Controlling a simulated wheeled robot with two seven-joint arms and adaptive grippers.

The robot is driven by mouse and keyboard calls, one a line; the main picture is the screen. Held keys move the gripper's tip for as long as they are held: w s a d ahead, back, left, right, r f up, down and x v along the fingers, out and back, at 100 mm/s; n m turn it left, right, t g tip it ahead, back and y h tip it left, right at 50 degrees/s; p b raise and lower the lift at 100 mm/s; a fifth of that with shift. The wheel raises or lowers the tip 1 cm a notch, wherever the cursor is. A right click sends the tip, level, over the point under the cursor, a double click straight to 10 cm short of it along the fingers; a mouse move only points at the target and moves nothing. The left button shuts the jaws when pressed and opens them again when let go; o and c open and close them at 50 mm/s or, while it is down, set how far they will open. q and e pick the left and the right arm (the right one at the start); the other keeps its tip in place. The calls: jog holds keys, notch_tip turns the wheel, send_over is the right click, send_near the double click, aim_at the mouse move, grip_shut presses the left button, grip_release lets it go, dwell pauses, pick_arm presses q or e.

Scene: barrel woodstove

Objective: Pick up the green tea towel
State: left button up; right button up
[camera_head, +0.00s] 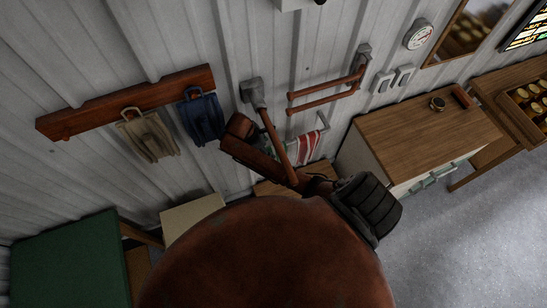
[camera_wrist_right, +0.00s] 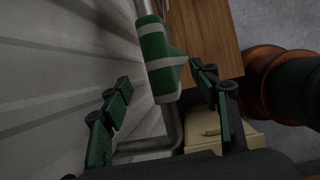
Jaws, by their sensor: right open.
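The green tea towel (camera_wrist_right: 160,60) has white stripes and hangs on a grey metal rail (camera_wrist_right: 172,122) fixed to the ribbed wall. My right gripper (camera_wrist_right: 161,77) is open, with one finger on the wall side of the towel and the other on its outer side. The towel shows between the fingertips; I cannot tell whether they touch it. In the head view my rust-brown arm hides most of this spot. A red-and-white towel (camera_head: 307,148) hangs there on a grey rail. My left gripper is not in view.
Copper rails (camera_head: 325,98) stick out from the wall above the red-and-white towel. A wooden rack (camera_head: 88,112) holds a tan bag (camera_head: 150,138) and a blue bag (camera_head: 203,119). A wood-topped cabinet (camera_head: 420,125) stands to the right. Open floor (camera_head: 450,240) lies in front of it.

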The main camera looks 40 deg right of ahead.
jog(key=shift+s+d+f+p, duration=0.15)
jog(key=shift+f+p, duration=0.2)
jog(key=shift+f, duration=0.15)
jog(key=p+x, duration=0.1)
jog(key=x, duration=0.3)
jog(key=shift+f, duration=0.1)
jog(key=shift+c, duration=0.2)
grip_shut()
